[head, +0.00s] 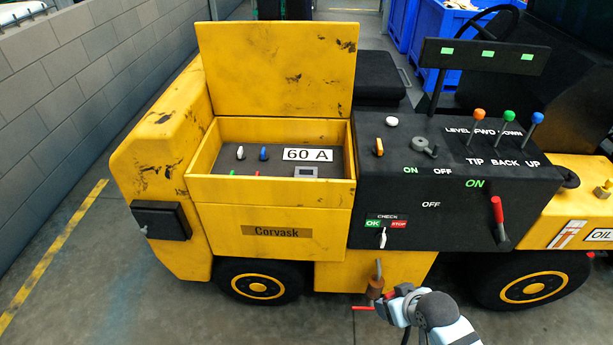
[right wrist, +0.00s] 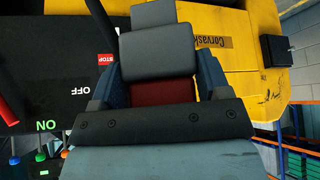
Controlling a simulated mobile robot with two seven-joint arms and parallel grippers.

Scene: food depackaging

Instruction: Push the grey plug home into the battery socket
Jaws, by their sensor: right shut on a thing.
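My right gripper (head: 388,297) is low in front of the yellow truck body, below the CHECK switch. In the right wrist view its two blue fingers (right wrist: 157,84) are shut around a grey block, which I take for the grey plug (right wrist: 160,50). A dark red part shows between the fingers, below the block. The plug cannot be made out clearly in the head view. A small grey rectangular fitting (head: 306,171) sits in the open battery compartment (head: 270,190) below the "60 A" label; I cannot tell whether it is the battery socket. My left gripper is not in view.
The yellow lid (head: 275,68) stands open behind the compartment. The black control panel (head: 455,185) with levers and a red handle (head: 499,218) is to the right.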

